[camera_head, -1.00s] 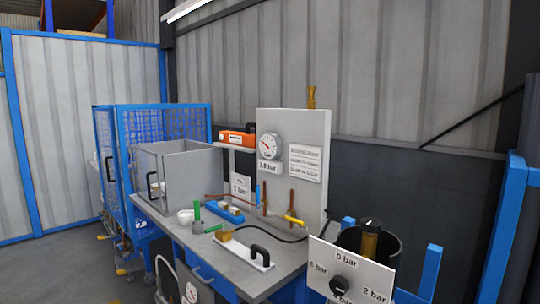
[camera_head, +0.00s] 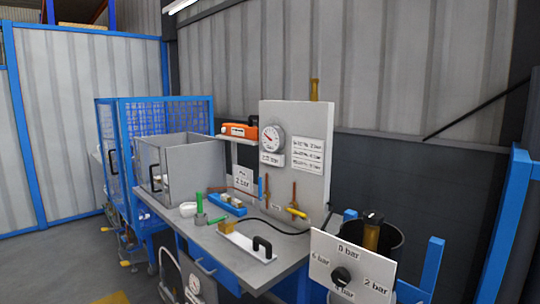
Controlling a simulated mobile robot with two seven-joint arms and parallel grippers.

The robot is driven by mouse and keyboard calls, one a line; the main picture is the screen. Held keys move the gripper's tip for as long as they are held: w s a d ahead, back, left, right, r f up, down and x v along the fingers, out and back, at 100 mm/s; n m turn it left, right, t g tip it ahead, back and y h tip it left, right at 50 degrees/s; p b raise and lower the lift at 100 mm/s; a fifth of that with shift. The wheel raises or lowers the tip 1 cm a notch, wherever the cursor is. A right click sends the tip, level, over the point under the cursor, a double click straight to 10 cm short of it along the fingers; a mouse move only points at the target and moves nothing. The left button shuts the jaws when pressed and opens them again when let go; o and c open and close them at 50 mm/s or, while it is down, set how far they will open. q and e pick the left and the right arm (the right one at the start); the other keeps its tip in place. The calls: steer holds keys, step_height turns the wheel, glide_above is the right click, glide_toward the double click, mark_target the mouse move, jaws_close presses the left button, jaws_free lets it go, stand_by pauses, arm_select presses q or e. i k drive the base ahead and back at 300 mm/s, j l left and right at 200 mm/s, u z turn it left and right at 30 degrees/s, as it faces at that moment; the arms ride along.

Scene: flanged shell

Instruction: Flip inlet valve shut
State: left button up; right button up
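A grey upright panel (camera_head: 318,150) stands at the back right of the bench. It carries a round gauge (camera_head: 272,139), white labels and copper-coloured pipes. A small yellow handle (camera_head: 297,212) sits low on the right pipe (camera_head: 294,194) and slants down to the right. A small blue handle (camera_head: 260,187) stands upright beside the left pipe (camera_head: 266,188). I cannot read which of the two is the inlet valve. Neither of my grippers shows in the head view.
On the grey bench (camera_head: 208,235) are an open grey box (camera_head: 165,165), a green-handled item (camera_head: 199,203), a blue tray (camera_head: 228,204) and a white plate with a black handle (camera_head: 262,246). A white dial board (camera_head: 368,270) stands at front right. A blue mesh cage (camera_head: 165,117) stands behind.

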mark_target(261, 197)
steer(key=i+j, duration=0.25)
steer(key=i+j+z, duration=0.1)
steer(key=i+j, duration=0.2)
steer(key=j, duration=0.15)
steer(key=i+j, duration=0.25)
steer(key=j, duration=0.15)
steer(key=i+j+z, duration=0.1)
steer(key=i+j, duration=0.15)
steer(key=j, duration=0.15)
steer(key=i+j, duration=0.25)
steer(key=j, duration=0.15)
steer(key=i+j, duration=0.25)
steer(key=j, duration=0.15)
steer(key=i+j+z, duration=0.1)
steer(key=i+j, duration=0.15)
steer(key=j, duration=0.15)
steer(key=i+j, duration=0.25)
steer(key=j, duration=0.15)
steer(key=z, duration=0.05)
